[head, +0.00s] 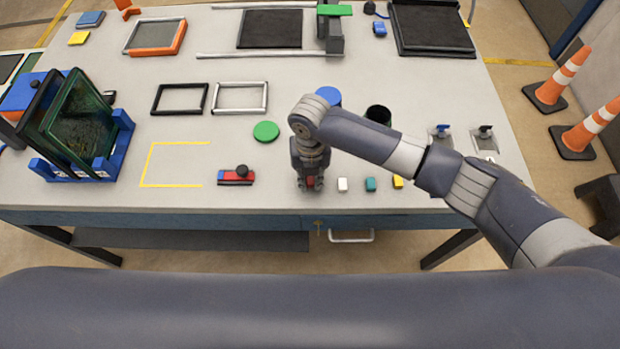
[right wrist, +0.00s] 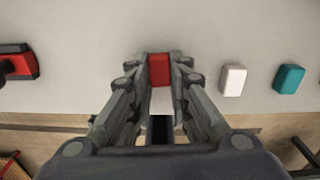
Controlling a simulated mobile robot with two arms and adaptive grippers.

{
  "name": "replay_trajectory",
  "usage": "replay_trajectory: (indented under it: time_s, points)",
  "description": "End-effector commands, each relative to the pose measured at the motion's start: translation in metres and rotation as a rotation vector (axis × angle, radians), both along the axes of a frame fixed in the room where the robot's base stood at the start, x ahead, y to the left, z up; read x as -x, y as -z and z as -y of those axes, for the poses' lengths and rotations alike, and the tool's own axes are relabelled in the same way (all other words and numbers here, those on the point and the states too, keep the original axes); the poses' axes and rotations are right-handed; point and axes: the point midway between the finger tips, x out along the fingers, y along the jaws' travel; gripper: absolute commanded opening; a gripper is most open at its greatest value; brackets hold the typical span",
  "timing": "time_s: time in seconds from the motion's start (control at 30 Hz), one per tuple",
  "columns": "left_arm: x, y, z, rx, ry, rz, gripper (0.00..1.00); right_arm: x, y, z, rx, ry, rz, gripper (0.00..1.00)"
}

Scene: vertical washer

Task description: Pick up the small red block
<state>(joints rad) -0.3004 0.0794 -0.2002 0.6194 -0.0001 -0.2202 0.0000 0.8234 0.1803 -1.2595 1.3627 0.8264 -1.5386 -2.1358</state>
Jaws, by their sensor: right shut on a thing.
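The small red block (right wrist: 159,70) sits between the two fingers of my right gripper (right wrist: 158,85) in the right wrist view, and the fingers are shut on it. In the head view the right gripper (head: 310,183) points down near the front edge of the table, and only a bit of the red block (head: 310,180) shows between the fingers. I cannot tell whether the block touches the tabletop. My left gripper is not in view.
A white block (head: 342,184), a teal block (head: 370,184) and a yellow block (head: 398,181) stand in a row to the right of the gripper. A red-and-blue piece with a black knob (head: 236,177) lies to the left. A green disc (head: 266,131) lies behind. The yellow-marked area (head: 147,165) is empty.

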Motion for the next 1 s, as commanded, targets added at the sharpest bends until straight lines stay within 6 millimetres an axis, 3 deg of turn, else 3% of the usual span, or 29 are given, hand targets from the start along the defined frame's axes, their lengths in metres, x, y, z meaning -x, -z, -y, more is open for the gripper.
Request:
replay_trajectory:
  time_s: [0.33,0.5,1.0]
  points:
    - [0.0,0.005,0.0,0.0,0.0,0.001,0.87,-0.001,-0.008,0.0,-0.001,0.0,0.002,0.08]
    - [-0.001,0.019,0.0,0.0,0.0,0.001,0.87,-0.002,-0.033,-0.001,-0.003,-0.003,0.006,0.08]
    - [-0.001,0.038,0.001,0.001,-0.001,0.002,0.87,0.101,-0.043,0.039,-0.001,-0.003,-0.001,0.08]
